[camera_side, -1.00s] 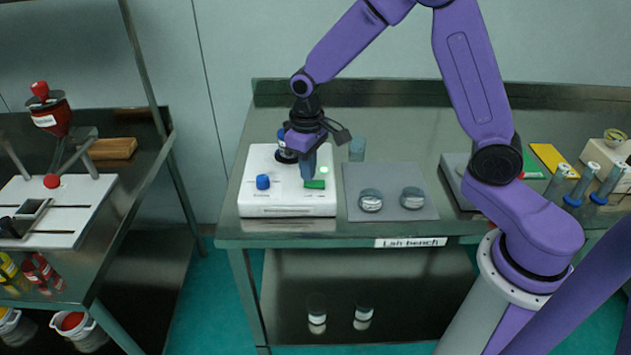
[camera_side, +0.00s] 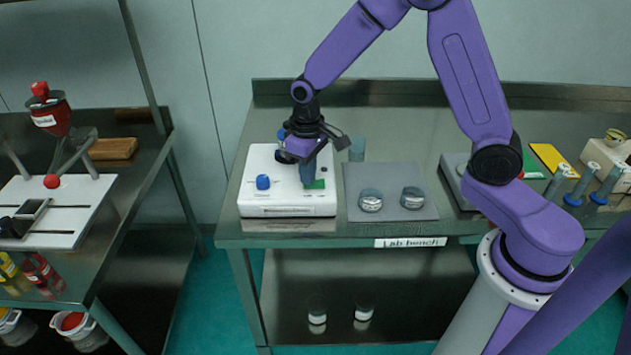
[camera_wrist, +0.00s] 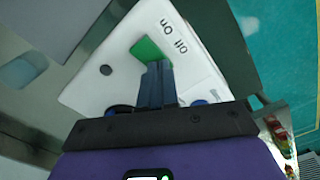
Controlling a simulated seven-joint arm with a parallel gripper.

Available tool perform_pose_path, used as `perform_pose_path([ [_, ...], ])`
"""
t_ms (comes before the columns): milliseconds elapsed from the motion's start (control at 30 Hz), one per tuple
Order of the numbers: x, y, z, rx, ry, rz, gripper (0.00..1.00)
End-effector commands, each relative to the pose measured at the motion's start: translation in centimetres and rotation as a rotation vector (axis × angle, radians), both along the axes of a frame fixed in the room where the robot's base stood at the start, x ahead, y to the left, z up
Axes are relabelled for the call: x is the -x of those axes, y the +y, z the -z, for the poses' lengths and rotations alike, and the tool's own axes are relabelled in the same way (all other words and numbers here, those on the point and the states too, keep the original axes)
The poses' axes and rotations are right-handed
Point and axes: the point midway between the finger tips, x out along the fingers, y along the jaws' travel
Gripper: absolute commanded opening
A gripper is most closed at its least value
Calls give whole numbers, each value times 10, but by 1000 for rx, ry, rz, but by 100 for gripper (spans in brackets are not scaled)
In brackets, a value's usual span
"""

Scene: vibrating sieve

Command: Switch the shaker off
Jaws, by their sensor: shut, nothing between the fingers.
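The shaker is a white box (camera_side: 285,203) on the left end of the lab bench. It has a blue knob (camera_side: 263,182) and a green rocker switch (camera_side: 317,184) on its top. In the wrist view the green switch (camera_wrist: 147,49) lies beside the printed words "Off" and "On". A round lamp (camera_wrist: 106,70) on the box looks dark. My gripper (camera_side: 307,181) is shut and empty, pointing down at the switch. In the wrist view its fingertips (camera_wrist: 157,68) are at the switch's near edge and hide part of it; I cannot tell whether they touch.
A grey mat (camera_side: 390,204) with two small lidded jars stands right of the shaker. A blue-grey cylinder (camera_side: 357,149) stands behind. A separate cart (camera_side: 115,200) with a red funnel is at the left.

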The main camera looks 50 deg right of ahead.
Motion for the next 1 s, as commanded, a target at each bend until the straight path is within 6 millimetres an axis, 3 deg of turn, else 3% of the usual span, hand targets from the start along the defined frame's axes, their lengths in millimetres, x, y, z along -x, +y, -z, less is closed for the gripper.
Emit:
perform_pose_path([
  [167, 0, 0, -2, 1, 2, 0, 0],
  [1000, 0, 0, -59, 0, -1, 0, 0],
])
